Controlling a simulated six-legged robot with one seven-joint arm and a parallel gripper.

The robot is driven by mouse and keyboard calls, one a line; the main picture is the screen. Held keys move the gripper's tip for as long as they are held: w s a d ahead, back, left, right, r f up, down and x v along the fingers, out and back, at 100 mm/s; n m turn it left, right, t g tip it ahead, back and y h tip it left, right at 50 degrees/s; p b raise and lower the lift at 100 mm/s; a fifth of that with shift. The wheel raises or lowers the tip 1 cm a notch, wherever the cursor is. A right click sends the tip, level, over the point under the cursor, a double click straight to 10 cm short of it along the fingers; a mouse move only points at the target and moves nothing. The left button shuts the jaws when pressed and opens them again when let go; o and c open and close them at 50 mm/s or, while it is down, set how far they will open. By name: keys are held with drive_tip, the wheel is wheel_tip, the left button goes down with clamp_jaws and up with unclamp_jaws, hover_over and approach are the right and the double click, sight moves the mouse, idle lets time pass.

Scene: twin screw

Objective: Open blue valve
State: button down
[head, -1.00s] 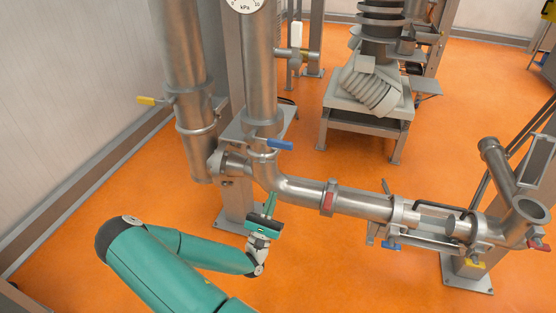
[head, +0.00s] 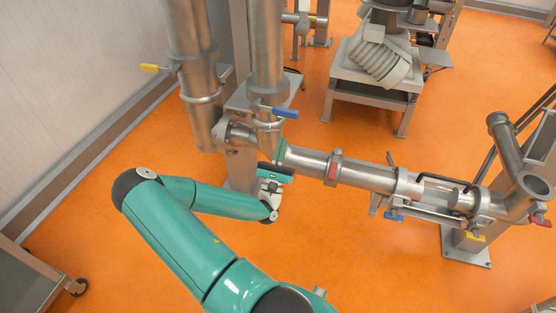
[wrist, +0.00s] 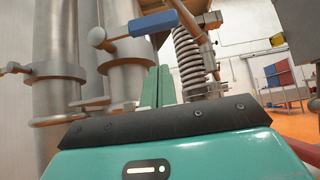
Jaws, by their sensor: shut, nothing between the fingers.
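A blue valve handle (head: 285,113) sticks out to the right from the vertical steel pipe in the head view. It also shows large at the top of the wrist view (wrist: 153,24), on a round metal pivot. A second blue handle (head: 393,216) sits low on the horizontal pipe at the right. My gripper (head: 281,148) is just below the first blue handle, with its green fingers pointing up. In the wrist view the fingers (wrist: 158,87) are together and empty, below the handle, with no contact visible.
A yellow handle (head: 150,68) is on the left vertical pipe. The horizontal pipe (head: 365,175), with a red handle (head: 332,171), runs right from beside my gripper. A grey cart (head: 30,285) stands at lower left. Orange floor (head: 140,255) is open in front.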

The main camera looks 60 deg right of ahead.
sight(275, 108)
wheel_tip(275, 108, up, 6)
drive_tip(key=d, duration=0.2)
drive_tip(key=shift+w, duration=0.15)
